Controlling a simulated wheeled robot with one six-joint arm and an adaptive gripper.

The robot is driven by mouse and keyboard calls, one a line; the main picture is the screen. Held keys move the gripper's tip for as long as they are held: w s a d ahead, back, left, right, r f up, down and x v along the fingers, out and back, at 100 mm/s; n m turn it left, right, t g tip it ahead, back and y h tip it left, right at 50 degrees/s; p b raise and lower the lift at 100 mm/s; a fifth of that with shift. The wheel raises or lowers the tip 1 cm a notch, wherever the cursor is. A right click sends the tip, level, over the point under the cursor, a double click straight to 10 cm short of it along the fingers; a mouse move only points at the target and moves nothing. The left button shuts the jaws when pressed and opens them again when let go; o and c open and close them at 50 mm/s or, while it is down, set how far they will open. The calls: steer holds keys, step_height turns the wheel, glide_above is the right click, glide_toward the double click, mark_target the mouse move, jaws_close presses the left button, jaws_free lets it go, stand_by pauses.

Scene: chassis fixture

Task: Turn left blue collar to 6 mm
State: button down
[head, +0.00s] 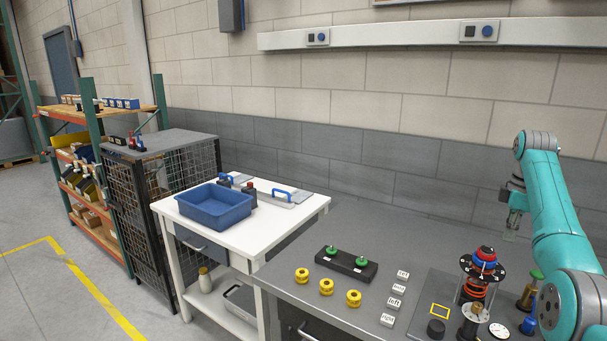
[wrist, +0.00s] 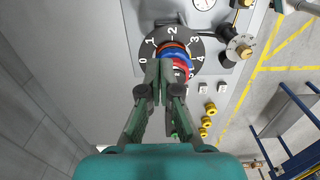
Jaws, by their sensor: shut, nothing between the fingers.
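The blue collar (head: 484,264) sits in a red and blue stack over a black dial disc (head: 466,265) at the right of the bench. In the wrist view the blue collar (wrist: 174,50) shows just beyond the fingertips, with a red ring beside it. The dial (wrist: 151,50) carries white numerals from 0 upward. My gripper (head: 511,232) is raised behind and right of the stack, apart from it. In the wrist view my gripper (wrist: 166,66) is shut and empty, and its fingers hide part of the collar and dial. The exact collar setting cannot be read.
A red spring (head: 475,291) is below the disc. Brass and dark posts (head: 530,290) and a gauge (head: 499,331) stand nearby. The back of the bench is clear.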

steer(key=shift+f, duration=3.25)
steer(key=shift+w+a+r, duration=0.1)
steer(key=shift+a, duration=0.1)
steer(key=shift+d, duration=0.35)
steer(key=shift+d+r, duration=0.1)
steer(key=shift+r, duration=2.85)
